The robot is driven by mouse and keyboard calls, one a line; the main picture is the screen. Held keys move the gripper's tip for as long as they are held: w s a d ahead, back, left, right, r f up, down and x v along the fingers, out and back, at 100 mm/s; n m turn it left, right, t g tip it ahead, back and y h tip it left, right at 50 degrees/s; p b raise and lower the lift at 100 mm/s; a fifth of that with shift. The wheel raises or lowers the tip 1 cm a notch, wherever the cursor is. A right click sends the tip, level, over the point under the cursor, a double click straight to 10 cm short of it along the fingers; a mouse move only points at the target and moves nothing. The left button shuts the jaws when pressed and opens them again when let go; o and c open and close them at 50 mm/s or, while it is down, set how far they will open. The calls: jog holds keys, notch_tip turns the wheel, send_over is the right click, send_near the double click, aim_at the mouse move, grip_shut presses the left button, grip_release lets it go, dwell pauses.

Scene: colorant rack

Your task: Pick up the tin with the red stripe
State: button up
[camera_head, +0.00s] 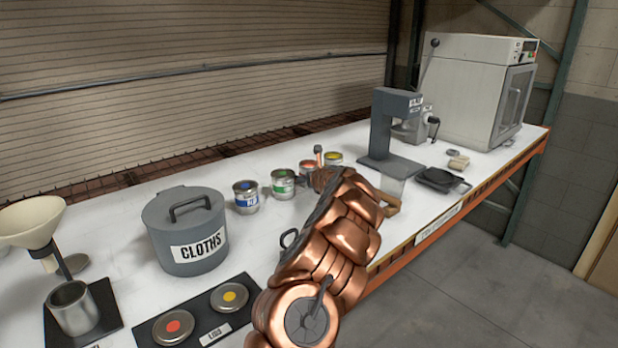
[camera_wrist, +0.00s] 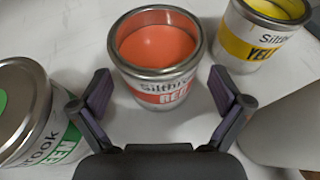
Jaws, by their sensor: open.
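The tin with the red stripe (camera_wrist: 158,58) stands upright and open-topped in the wrist view, with orange-red paint inside and a label reading RED. In the head view the red tin (camera_head: 308,168) is partly hidden behind my arm. My gripper (camera_wrist: 167,90) is open, with one dark finger on each side of the red tin's near part. The fingers appear apart from the tin. The tin stands just ahead, between and beyond the fingertips.
The green tin (camera_wrist: 25,115) is close by my left finger. The yellow tin (camera_wrist: 258,35) stands at the back right. A blue tin (camera_head: 246,196), the CLOTHS bin (camera_head: 187,230) and a grey stand (camera_head: 390,135) share the white bench. A pale rounded object (camera_wrist: 285,125) is at the right.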

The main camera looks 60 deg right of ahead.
jog(key=shift+w, duration=0.1)
jog(key=c, duration=1.4)
